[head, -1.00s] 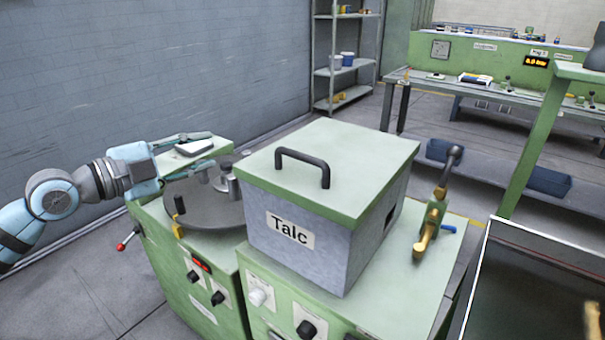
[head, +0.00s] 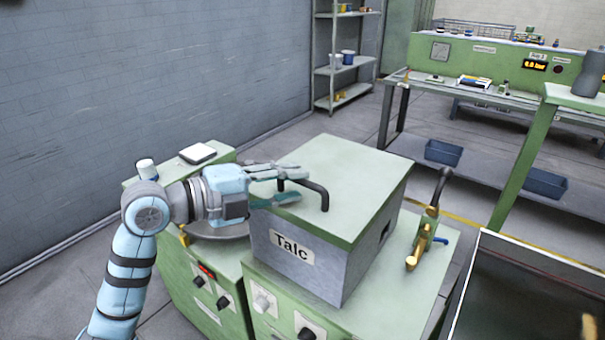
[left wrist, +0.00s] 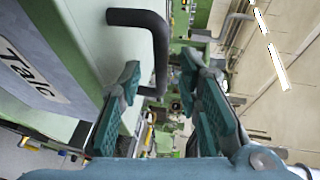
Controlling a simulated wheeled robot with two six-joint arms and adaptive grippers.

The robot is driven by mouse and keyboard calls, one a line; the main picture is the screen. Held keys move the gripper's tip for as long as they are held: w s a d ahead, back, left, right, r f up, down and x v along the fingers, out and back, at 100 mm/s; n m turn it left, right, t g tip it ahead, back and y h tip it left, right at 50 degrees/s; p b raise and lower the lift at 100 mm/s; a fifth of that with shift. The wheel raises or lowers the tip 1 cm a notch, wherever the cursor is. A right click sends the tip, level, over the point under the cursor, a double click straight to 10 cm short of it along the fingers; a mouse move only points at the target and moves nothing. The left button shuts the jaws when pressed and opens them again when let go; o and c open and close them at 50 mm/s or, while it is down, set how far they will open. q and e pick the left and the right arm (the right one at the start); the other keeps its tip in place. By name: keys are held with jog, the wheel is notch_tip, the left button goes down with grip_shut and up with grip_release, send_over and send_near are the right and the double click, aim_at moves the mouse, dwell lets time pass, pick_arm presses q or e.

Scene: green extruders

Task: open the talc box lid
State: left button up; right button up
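The talc box (head: 310,262) is a grey box labelled "Talc" with a green lid (head: 350,170), which lies flat and closed on it. A black bar handle (head: 322,192) stands on the lid. My left gripper (head: 303,184) is over the lid's left part at the handle, its fingers pointing right and partly covering the handle. In the left wrist view the fingers of my left gripper (left wrist: 165,92) are apart, and the handle (left wrist: 160,50) shows between and beyond them. I cannot tell whether they touch it. My right gripper is not in view.
The box stands on a green machine (head: 400,285) with a brass-and-green clamp (head: 427,225) to its right. A round plate (head: 215,228) lies left of the box, partly behind my arm. A dark tray-like panel (head: 530,300) is at lower right. Shelves (head: 345,60) stand far behind.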

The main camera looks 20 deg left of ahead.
aim_at(299, 184)
pick_arm(q)
jog(key=shift+x, duration=1.6)
jog(key=shift+s, duration=0.1)
grip_shut()
